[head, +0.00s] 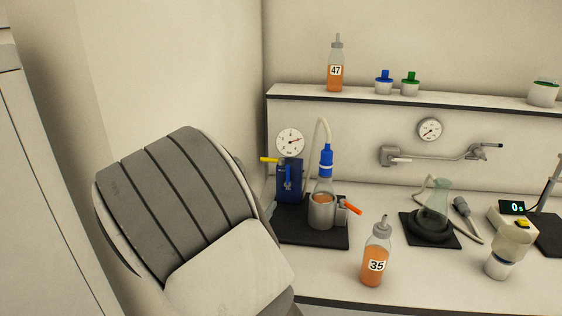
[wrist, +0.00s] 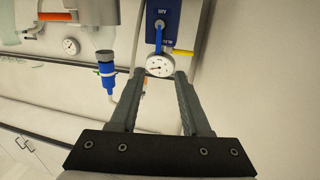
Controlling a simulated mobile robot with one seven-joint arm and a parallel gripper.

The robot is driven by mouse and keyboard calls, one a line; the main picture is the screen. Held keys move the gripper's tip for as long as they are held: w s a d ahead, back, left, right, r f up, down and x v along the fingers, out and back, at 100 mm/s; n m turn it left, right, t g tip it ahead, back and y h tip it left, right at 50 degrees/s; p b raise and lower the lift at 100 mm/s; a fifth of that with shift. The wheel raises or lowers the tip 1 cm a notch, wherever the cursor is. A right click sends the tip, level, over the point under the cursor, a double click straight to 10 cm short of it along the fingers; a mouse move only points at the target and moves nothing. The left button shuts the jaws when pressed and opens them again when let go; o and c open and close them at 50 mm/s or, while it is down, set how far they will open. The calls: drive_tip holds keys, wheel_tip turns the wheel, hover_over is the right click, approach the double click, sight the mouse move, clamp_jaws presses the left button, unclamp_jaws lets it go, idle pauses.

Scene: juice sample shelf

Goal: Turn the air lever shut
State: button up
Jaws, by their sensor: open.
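A blue valve box (head: 290,185) stands on a dark base under a white round gauge (head: 290,142). An orange lever (head: 350,207) sits on the metal cup to the right. I cannot read for sure which lever is marked air. In the wrist view, upside down, my gripper (wrist: 160,74) is open and empty. Its fingertips are on either side of the gauge in the picture, with the blue lever (wrist: 159,33) and yellow lever (wrist: 183,52) beyond.
A blue-capped bottle (head: 326,165) with a hose stands in the metal cup (head: 321,213). Bottle 35 (head: 373,265) stands in front on the bench, and bottle 47 (head: 336,75) is on the shelf (head: 460,101). A wall pipe and a flask are to the right.

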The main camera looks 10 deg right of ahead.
sight(287, 170)
drive_tip(key=shift+h, duration=0.3)
drive_tip(key=x, duration=1.7)
drive_tip(key=shift+w+r, duration=0.1)
drive_tip(key=shift+r, duration=0.15)
clamp_jaws()
idle(0.4)
